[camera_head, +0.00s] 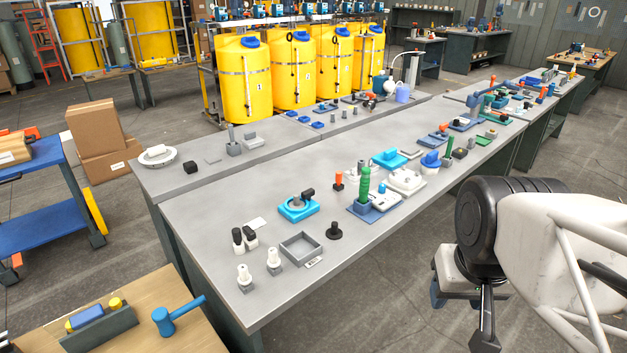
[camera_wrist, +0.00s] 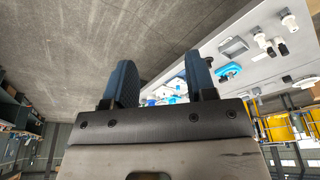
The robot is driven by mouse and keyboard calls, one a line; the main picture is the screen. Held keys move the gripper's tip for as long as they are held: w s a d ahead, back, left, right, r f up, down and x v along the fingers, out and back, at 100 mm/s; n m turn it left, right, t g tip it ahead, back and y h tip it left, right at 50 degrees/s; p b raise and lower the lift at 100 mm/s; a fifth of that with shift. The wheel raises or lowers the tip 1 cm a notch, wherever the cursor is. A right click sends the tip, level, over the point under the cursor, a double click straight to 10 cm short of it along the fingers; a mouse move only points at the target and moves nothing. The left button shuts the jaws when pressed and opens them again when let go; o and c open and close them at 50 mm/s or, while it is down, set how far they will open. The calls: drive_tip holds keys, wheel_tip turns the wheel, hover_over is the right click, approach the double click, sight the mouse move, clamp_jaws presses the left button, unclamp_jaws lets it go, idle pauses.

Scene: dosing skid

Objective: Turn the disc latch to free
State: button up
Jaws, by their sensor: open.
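A light-blue base with a grey round disc and a black part on it (camera_head: 298,207) lies on the near grey bench; it looks like the disc latch, though I cannot read its setting. In the wrist view a light-blue fixture, likely the same one (camera_wrist: 228,71), lies beyond the right finger. My gripper (camera_head: 462,314) is off the bench's right side, over the floor, well apart from the fixture. In the wrist view my gripper (camera_wrist: 160,82) shows two separate blue-grey fingers with nothing between them.
A grey open tray (camera_head: 301,247), a black knob (camera_head: 334,231) and white-topped fittings (camera_head: 273,262) stand near the blue base. A green handle on a blue plate (camera_head: 364,185) stands to its right. The bench's front right corner is clear.

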drive_tip(key=w+a+r+m, duration=0.1)
drive_tip(key=w+a+r, duration=0.1)
drive_tip(key=w, duration=0.7)
drive_tip(key=w+a+r+m, duration=0.1)
drive_tip(key=w+r, duration=0.1)
drive_tip(key=w, duration=0.7)
drive_tip(key=m+g, duration=0.3)
drive_tip(key=m, duration=0.4)
hover_over(308, 191)
drive_tip(key=f, duration=2.4)
drive_tip(key=shift+s+d, duration=0.1)
drive_tip(key=shift+d, duration=0.15)
drive_tip(key=shift+w+a+f, duration=0.25)
drive_tip(key=shift+w+f, duration=0.05)
drive_tip(key=shift+f, duration=0.15)
drive_tip(key=shift+f, duration=3.9)
